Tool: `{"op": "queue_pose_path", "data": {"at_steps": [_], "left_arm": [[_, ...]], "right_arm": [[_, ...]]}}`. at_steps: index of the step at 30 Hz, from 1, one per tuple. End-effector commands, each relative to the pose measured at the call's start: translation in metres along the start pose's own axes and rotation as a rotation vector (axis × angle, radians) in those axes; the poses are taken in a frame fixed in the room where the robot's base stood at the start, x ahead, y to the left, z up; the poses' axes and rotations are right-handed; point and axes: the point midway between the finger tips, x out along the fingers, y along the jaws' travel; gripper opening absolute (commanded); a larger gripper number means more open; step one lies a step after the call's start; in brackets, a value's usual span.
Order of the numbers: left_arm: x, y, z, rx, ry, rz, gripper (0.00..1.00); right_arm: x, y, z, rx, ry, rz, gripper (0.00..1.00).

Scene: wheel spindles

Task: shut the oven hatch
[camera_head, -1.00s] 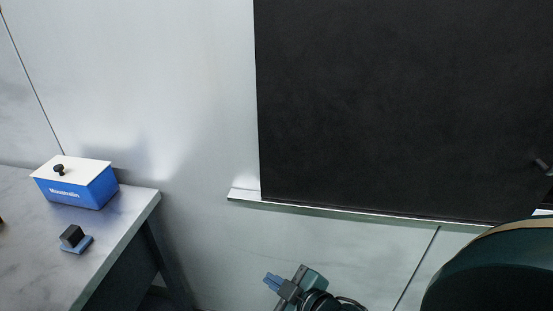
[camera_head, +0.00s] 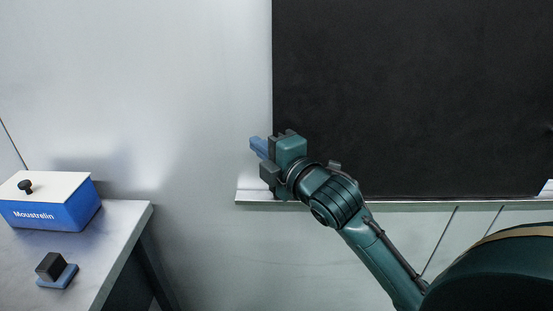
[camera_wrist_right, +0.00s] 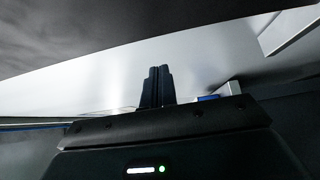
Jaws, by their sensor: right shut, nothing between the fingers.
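My right gripper (camera_head: 256,147) is raised in front of the lower left corner of a large dark panel (camera_head: 420,90). It points left, and its blue fingers are shut with nothing between them. The right wrist view shows the two fingers (camera_wrist_right: 157,86) together against a pale surface. No oven hatch can be made out for sure in these views; I cannot tell whether the dark panel is part of one. My left gripper is not in view.
A metal ledge (camera_head: 430,207) runs under the dark panel. At the left, a table (camera_head: 115,235) bears a blue box (camera_head: 60,214) with a white, black-knobbed lid and a black cube (camera_head: 51,266) on a blue base. The pale wall (camera_head: 190,80) between is bare.

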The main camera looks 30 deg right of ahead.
Motion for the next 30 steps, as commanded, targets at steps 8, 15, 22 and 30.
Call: {"op": "queue_pose_path", "data": {"at_steps": [8, 15, 22, 30], "left_arm": [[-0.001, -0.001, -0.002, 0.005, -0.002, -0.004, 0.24], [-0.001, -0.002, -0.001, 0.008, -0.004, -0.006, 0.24], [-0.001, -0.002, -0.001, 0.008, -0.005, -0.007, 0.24], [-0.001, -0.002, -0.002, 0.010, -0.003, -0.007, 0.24]], "right_arm": [[0.017, -0.001, 0.013, -0.001, 0.000, -0.003, 0.00], [0.004, -0.001, 0.029, 0.000, 0.000, -0.002, 0.00], [0.002, -0.001, 0.031, 0.001, 0.001, 0.000, 0.00], [0.003, 0.000, 0.032, 0.000, 0.000, -0.001, 0.00]]}}
